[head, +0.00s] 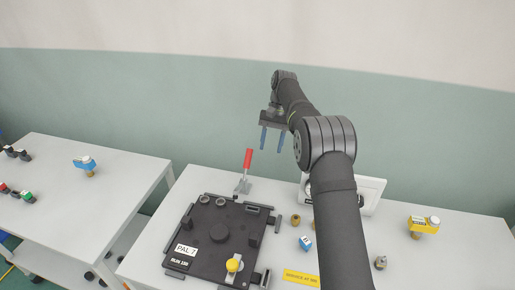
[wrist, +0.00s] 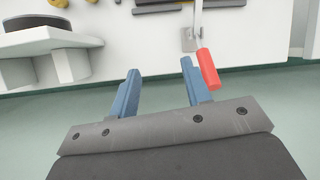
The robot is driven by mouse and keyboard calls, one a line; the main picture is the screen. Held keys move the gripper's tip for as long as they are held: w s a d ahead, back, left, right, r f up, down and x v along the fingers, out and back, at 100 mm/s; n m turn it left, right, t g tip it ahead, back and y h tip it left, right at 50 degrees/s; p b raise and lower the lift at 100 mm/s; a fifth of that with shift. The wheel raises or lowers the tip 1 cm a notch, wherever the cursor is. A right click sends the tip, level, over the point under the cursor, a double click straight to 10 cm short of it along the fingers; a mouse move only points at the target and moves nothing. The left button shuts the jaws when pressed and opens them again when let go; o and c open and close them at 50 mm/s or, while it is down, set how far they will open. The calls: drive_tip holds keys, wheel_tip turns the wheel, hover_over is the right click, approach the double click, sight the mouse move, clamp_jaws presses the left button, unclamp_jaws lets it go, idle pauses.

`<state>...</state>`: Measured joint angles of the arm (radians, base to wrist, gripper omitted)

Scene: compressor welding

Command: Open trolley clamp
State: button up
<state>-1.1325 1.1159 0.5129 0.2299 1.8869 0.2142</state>
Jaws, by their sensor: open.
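The trolley clamp has a red handle (head: 248,158) that stands upright on a small metal base (head: 242,186) at the back edge of the table, behind the black pallet (head: 212,235). In the wrist view the red handle (wrist: 208,69) shows just beyond the right fingertip, with its metal base (wrist: 191,40) above it. My gripper (head: 273,148) is open and empty, with blue fingers pointing down. It is behind and to the right of the red handle in the head view, apart from it. The fingers also show in the wrist view (wrist: 160,68). Exact depth between finger and handle is unclear.
A white device (head: 370,192) stands on the table, partly hidden behind my arm. To the right are a yellow-topped part (head: 423,224) and a small brass part (head: 381,262). A blue part (head: 305,243) lies beside the pallet. A second table (head: 75,180) stands at left.

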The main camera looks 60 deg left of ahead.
sight(248, 157)
drive_tip(key=shift+w+d+r, duration=0.85)
drive_tip(key=shift+w+d, duration=0.2)
drive_tip(key=shift+d, duration=0.1)
drive_tip(key=shift+c, duration=0.2)
drive_tip(key=shift+s+a, duration=0.1)
drive_tip(key=shift+s, duration=0.1)
drive_tip(key=c, duration=0.7)
drive_tip(key=shift+s+f+m+t, duration=0.2)
drive_tip(key=shift+m+t, duration=0.1)
drive_tip(key=shift+t, duration=0.3)
clamp_jaws()
drive_tip(key=s+d+r+t+y, duration=0.25)
drive_tip(key=s+t+y, duration=0.45)
drive_tip(key=s+y, duration=0.45)
drive_tip(key=shift+h, duration=0.55)
drive_tip(key=x, duration=0.9)
drive_tip(key=s+x, duration=0.1)
drive_tip(key=x, duration=0.3)
drive_tip(key=shift+w+a, duration=0.15)
drive_tip(key=shift+a, duration=0.35)
